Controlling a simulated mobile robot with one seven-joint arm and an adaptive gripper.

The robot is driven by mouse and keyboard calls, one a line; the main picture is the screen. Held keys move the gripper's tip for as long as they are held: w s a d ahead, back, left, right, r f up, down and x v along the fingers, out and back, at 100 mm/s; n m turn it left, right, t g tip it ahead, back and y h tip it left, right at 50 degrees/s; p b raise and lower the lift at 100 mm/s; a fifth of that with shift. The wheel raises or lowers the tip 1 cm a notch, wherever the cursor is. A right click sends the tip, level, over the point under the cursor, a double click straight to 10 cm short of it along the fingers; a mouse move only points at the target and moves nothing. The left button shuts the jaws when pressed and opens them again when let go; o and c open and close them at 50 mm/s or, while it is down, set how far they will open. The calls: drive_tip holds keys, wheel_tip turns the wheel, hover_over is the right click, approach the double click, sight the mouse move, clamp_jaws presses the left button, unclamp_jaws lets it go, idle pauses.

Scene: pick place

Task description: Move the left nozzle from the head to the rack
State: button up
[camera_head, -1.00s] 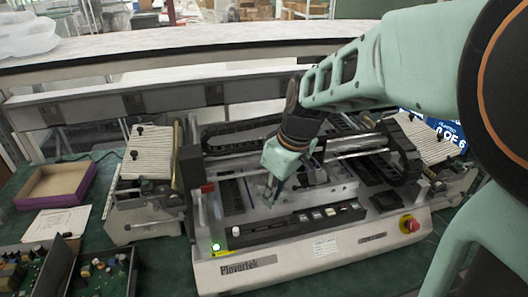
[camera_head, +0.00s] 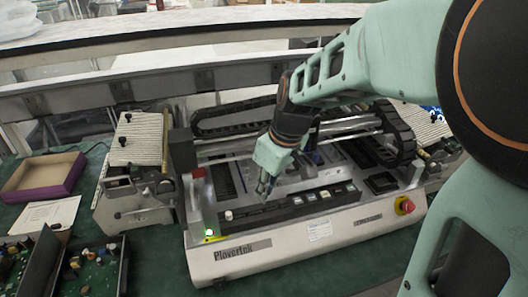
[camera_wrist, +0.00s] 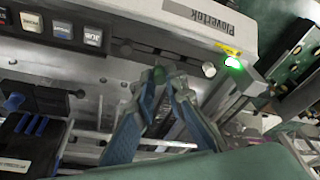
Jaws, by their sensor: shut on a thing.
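My gripper (camera_head: 264,190) points down over the front middle of the white machine, just behind its dark front strip. In the wrist view its two blue-grey fingers (camera_wrist: 167,82) are close together at the tips. They are shut on the nozzle, which is small and mostly hidden between the tips. The dark strip, apparently the rack (camera_wrist: 145,52), has round holes and lies just beyond the fingertips. A pale round peg (camera_wrist: 208,69) stands at its end, also visible in the head view (camera_head: 228,215). A dark block with blue knobs, possibly the head (camera_wrist: 30,130), is at lower left.
Square buttons (camera_wrist: 93,36) line the same strip. A green lamp (camera_head: 210,232) glows at the front left corner and a red stop knob (camera_head: 404,205) is at the right. A cardboard tray (camera_head: 42,175) and circuit boards (camera_head: 92,268) lie to the left.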

drive_tip(key=shift+f+b, duration=1.45)
drive_tip(key=shift+f, duration=0.6)
drive_tip(key=shift+f, duration=0.1)
drive_tip(key=o, duration=0.8)
drive_tip(key=shift+c, duration=0.4)
drive_tip(key=shift+c, duration=1.3)
drive_tip(key=shift+r+p, duration=2.55)
drive_tip(key=shift+r, duration=1.05)
